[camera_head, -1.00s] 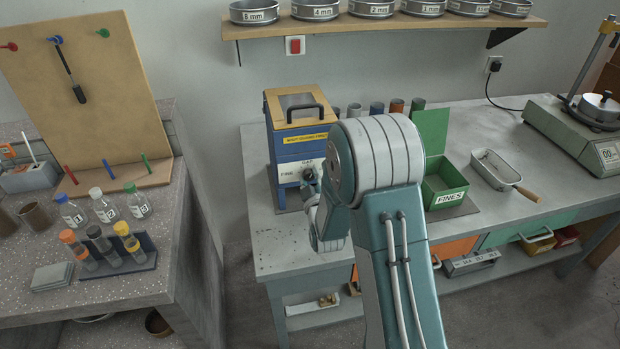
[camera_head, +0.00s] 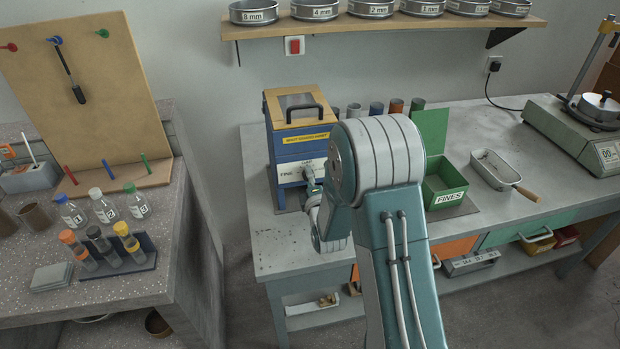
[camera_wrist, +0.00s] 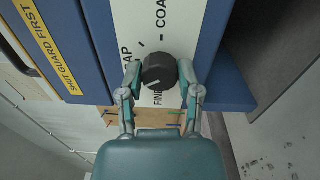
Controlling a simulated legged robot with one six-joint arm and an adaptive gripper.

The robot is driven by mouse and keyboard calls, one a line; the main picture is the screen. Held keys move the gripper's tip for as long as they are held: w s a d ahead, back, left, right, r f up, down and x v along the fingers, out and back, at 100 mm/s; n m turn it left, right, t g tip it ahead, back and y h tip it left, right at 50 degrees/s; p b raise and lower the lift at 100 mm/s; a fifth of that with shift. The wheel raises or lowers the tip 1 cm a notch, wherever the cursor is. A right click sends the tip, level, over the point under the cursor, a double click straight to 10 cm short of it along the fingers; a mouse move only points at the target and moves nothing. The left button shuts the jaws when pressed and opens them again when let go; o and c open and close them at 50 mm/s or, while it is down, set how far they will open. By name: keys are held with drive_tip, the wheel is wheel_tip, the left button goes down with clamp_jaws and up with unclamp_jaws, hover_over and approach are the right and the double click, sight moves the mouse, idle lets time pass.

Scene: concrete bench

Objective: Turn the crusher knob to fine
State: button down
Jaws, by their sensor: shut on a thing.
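The crusher (camera_head: 292,152) is a blue box with a yellow strip and a white dial panel, at the back left of the bench. Its knob (camera_wrist: 159,70) is round and black, and its white mark points down and slightly left in the wrist view, towards the FINE lettering. The dial panel (camera_wrist: 152,20) also carries GAP and partly cut-off COARSE lettering. My gripper (camera_wrist: 159,73) has one finger on each side of the knob and is shut on it. In the head view my gripper (camera_head: 310,181) is small and hides most of the knob.
A green FINES box (camera_head: 446,184) and a metal scoop tray (camera_head: 497,170) stand right of my arm. Several coloured tubes stand behind the crusher. A scale (camera_head: 575,125) is at the far right. The bench's front left is clear.

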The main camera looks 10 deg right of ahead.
drive_tip(key=n, duration=1.1)
drive_tip(key=shift+s+a+f+n+y, duration=0.1)
drive_tip(key=shift+f+n+y, duration=0.2)
drive_tip(key=shift+f+n, duration=0.1)
idle(0.3)
drive_tip(key=shift+c, duration=2)
unclamp_jaws()
drive_tip(key=shift+o, duration=0.5)
drive_tip(key=shift+r, duration=0.2)
